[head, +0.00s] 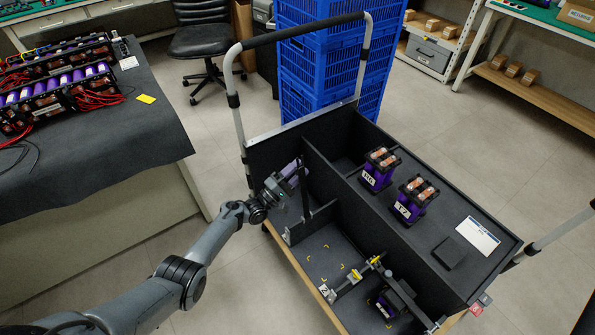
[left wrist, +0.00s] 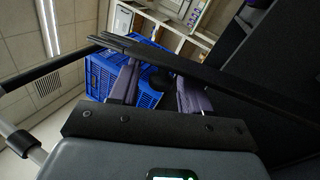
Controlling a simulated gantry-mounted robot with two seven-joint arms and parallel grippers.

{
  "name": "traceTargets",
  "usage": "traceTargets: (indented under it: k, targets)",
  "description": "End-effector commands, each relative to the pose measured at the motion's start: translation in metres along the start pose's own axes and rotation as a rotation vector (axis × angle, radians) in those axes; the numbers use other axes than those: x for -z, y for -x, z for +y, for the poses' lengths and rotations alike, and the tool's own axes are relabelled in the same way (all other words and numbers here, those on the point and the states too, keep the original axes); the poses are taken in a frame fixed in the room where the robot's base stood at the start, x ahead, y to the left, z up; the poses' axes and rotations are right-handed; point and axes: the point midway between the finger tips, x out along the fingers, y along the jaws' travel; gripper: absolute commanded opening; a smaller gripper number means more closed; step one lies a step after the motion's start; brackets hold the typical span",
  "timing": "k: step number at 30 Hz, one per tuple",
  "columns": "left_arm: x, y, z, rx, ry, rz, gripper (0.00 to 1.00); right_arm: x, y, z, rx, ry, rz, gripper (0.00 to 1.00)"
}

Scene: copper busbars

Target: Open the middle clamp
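The black cart (head: 350,130) holds walled compartments. A clamp-like bar with yellow parts (head: 374,262) lies across the near middle compartment, by a small tag that seems to read 2 (head: 324,291). To its right, a dark arm (head: 402,292) lies over a purple block (head: 386,304). A dark upright bar (head: 305,195) stands in the left compartment; I cannot tell which one is the middle clamp. My left gripper (head: 294,170) is by this upright bar. In the left wrist view its purple fingers (left wrist: 160,85) are apart, with a dark bar (left wrist: 215,70) crossing close to their tips. My right gripper is out of view.
Two purple-and-copper units (head: 378,170) (head: 412,200) stand on the cart's right panel beside a white card (head: 478,236). Blue crates (head: 325,60) stand behind the cart handle. A dark-covered table (head: 120,140) with battery packs is at the left. Yellow corner marks (head: 325,265) edge bare compartment floor.

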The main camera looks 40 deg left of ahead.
Motion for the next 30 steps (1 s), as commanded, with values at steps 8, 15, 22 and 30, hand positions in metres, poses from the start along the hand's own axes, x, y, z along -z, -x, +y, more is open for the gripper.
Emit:
traceTargets:
  k: [8, 15, 22, 30]
  targets:
    - [0.0, 0.002, 0.0, 0.001, 0.001, 0.0, 0.47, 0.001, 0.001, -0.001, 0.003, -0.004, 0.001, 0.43]
    - [0.0, 0.025, 0.001, 0.003, 0.0, 0.0, 0.47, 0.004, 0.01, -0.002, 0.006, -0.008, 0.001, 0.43]
    - [0.0, 0.065, 0.001, 0.003, 0.0, 0.0, 0.47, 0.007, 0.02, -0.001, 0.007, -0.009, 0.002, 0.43]
    - [0.0, 0.1, 0.0, 0.002, 0.0, -0.001, 0.47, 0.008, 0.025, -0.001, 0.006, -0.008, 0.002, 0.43]
